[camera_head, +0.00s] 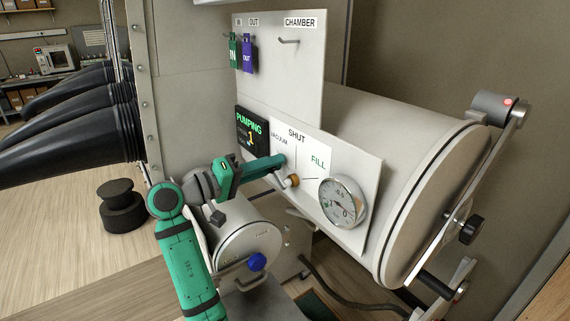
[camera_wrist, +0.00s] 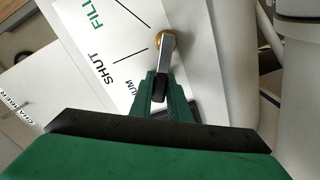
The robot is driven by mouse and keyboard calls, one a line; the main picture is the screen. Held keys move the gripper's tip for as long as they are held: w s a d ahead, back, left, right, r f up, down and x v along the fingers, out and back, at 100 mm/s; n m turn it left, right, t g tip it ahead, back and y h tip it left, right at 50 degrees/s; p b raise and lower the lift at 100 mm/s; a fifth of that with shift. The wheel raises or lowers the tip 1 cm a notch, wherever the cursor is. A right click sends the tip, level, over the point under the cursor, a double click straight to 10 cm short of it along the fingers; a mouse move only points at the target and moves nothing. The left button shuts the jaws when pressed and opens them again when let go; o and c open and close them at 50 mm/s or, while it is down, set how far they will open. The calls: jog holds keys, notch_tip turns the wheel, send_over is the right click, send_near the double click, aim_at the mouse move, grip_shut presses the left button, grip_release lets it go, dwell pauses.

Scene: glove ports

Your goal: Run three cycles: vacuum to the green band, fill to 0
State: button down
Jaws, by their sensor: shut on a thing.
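The valve lever (camera_wrist: 167,58) is a short grey handle on a brass hub (camera_head: 292,181), on a white panel marked VACUUM, SHUT and FILL. My gripper (camera_head: 276,163) is shut on the lever's end, also in the wrist view (camera_wrist: 160,82). The lever points to the VACUUM side, away from the SHUT line. The round gauge (camera_head: 343,201) sits right of the valve, with a small green band at its lower left; its needle is too small to read surely. The black display (camera_head: 251,132) reads PUMPING in green with a yellow 1.
A green IN tag (camera_head: 233,50) and a purple OUT tag (camera_head: 249,54) hang on the upper board; the CHAMBER hook (camera_head: 289,41) is empty. The large chamber (camera_head: 400,150) is at right; a smaller cylinder with a blue knob (camera_head: 257,262) is below my gripper. Black gloves (camera_head: 75,130) project at left.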

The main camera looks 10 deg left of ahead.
dwell(0.4)
jog(key=c, duration=1.7)
grip_release()
jog(key=shift+w, duration=0.1)
jog(key=shift+a, duration=0.1)
jog(key=v, duration=1)
jog(key=shift+s+a, duration=0.25)
jog(key=shift+s, duration=0.1)
